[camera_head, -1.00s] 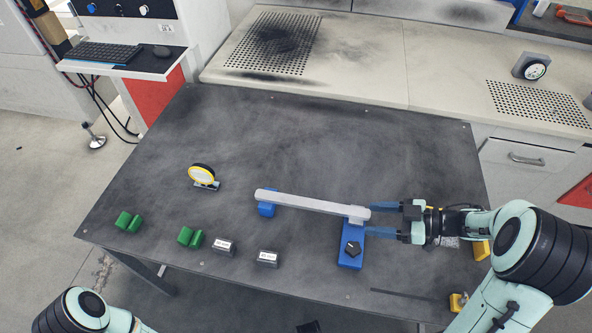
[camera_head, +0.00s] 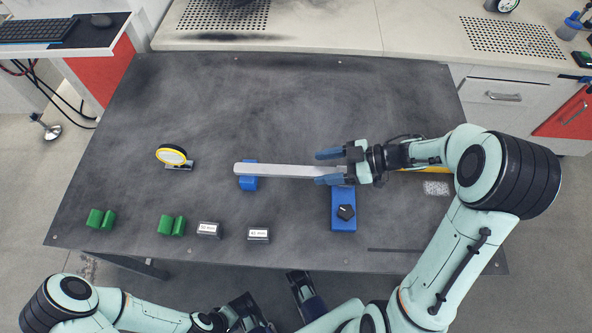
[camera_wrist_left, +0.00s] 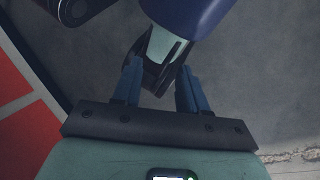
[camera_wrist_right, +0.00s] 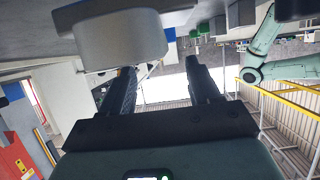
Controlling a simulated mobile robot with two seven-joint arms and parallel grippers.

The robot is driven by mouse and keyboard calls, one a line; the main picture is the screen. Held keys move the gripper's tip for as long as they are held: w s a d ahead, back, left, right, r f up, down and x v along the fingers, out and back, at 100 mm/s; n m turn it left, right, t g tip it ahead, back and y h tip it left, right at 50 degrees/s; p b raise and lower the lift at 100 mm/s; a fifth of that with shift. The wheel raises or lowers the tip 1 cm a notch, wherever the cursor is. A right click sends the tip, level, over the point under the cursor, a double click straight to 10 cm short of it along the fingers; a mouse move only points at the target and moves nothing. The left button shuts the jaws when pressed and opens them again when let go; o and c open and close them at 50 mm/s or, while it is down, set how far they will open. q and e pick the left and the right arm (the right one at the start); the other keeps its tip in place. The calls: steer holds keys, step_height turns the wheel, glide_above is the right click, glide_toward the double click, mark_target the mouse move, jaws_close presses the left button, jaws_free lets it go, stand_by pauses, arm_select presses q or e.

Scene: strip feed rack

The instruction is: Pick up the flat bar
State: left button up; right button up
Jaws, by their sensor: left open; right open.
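The flat bar (camera_head: 285,171) is long and light grey. In the head view it lies across two blue supports, a small block (camera_head: 249,184) near its left end and a base with a black knob (camera_head: 343,218) near its right end. In the right wrist view a large pale grey end (camera_wrist_right: 122,40), seemingly the bar's, is close above the left finger; contact cannot be told. My left gripper (camera_wrist_left: 157,88) is open and empty, low at the table's front edge in the head view.
Green blocks (camera_head: 172,225) and two small labelled blocks (camera_head: 208,230) (camera_head: 258,234) stand along the table's front. A yellow-rimmed round gauge (camera_head: 172,156) stands at the left.

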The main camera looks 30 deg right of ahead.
mark_target(300, 170)
steer(key=x, duration=0.2)
steer(key=b+x, duration=0.1)
steer(key=x, duration=0.1)
steer(key=shift+d+f, duration=0.15)
steer(key=shift+f, duration=0.15)
steer(key=shift+w+a, duration=0.1)
steer(key=shift+a, duration=0.15)
jaws_close()
arm_select(q)
steer(key=shift+w+a+f+t, duration=0.15)
steer(key=shift+w+a+f, duration=0.05)
steer(key=shift+w+f, duration=0.25)
steer(key=shift+w+a+f+t, duration=0.15)
steer(key=shift+w+f, duration=0.3)
steer(key=shift+r, duration=0.1)
arm_select(e)
steer(key=shift+r, duration=0.15)
